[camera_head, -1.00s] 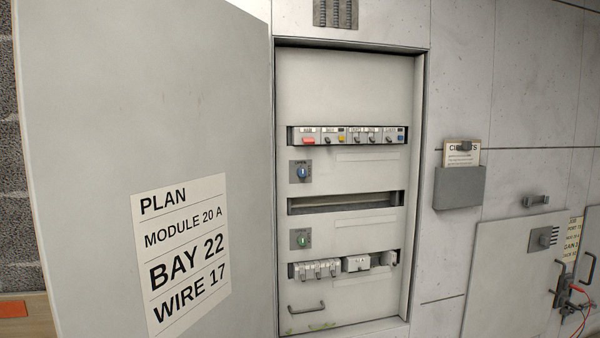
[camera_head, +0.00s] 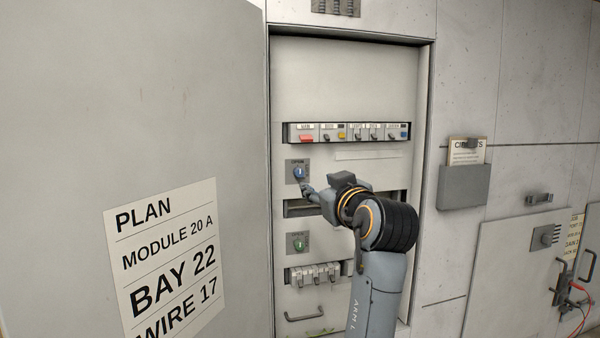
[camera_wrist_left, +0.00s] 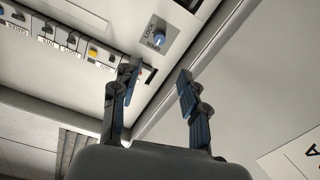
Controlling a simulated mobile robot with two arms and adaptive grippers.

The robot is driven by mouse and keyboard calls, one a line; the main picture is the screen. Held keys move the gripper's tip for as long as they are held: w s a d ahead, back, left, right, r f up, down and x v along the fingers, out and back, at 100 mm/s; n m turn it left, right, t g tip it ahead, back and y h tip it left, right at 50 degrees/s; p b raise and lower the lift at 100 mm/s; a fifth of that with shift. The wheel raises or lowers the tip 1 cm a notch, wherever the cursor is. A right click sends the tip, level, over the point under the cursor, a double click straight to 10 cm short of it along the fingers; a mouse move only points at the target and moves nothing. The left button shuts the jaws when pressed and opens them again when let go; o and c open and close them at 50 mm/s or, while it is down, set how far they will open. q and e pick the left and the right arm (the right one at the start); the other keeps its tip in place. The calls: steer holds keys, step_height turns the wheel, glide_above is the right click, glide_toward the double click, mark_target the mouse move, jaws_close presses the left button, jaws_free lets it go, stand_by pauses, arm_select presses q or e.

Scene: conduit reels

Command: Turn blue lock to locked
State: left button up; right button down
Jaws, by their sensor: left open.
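The blue lock (camera_head: 299,173) is a round blue knob on a small grey plate, at the left of the open cabinet's panel. In the left wrist view, the blue lock (camera_wrist_left: 159,39) shows beyond the fingertips, with lettering on its plate too small to read surely. My left gripper (camera_head: 306,188) is just below and in front of the lock in the head view. In the left wrist view, my left gripper (camera_wrist_left: 160,70) has its two fingers spread apart with nothing between them. It appears apart from the knob. My right gripper is not in view.
A green lock (camera_head: 299,243) sits lower on the panel. A row of coloured switches (camera_head: 348,132) runs above the blue lock. The open cabinet door (camera_head: 190,110), bearing a plan sheet (camera_head: 165,265), stands at the left. A grey holder (camera_head: 463,187) hangs at right.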

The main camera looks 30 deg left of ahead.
mark_target(300, 173)
arm_select(q)
steer(key=p+x, duration=0.5)
steer(key=x, duration=0.6)
steer(key=shift+w+r, duration=0.1)
steer(key=shift+w, duration=0.15)
steer(key=shift+p+x, duration=0.35)
steer(key=shift+x, duration=0.5)
jaws_close()
